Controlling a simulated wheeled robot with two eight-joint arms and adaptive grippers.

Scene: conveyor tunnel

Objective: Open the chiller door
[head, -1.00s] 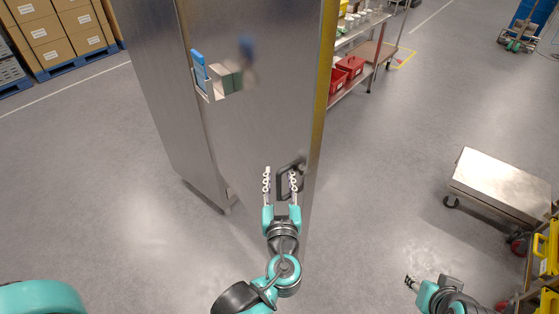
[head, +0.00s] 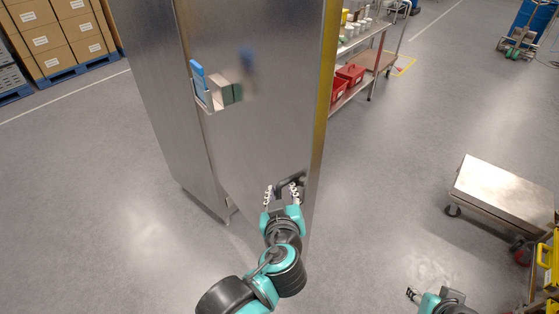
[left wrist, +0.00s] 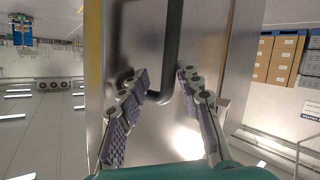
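The chiller door (head: 265,130) is a tall brushed-steel panel with a yellow strip along its right edge. Its dark handle (head: 291,184) is low near that edge. My left gripper (head: 282,190) is at the handle with its fingers apart. In the left wrist view the handle (left wrist: 171,50) comes down between the two spread fingers of the gripper (left wrist: 160,85), with gaps showing on both sides. I cannot tell whether a finger touches it. My right gripper (head: 411,294) is low at the right, away from the door, and mostly cut off; its finger opening is unclear.
A steel cart (head: 505,190) stands at the right, beside yellow items (head: 548,255). A shelf trolley with red bins (head: 350,73) stands behind the door's right edge. A holder with a blue item (head: 198,78) is on the steel front. Floor between door and cart is clear.

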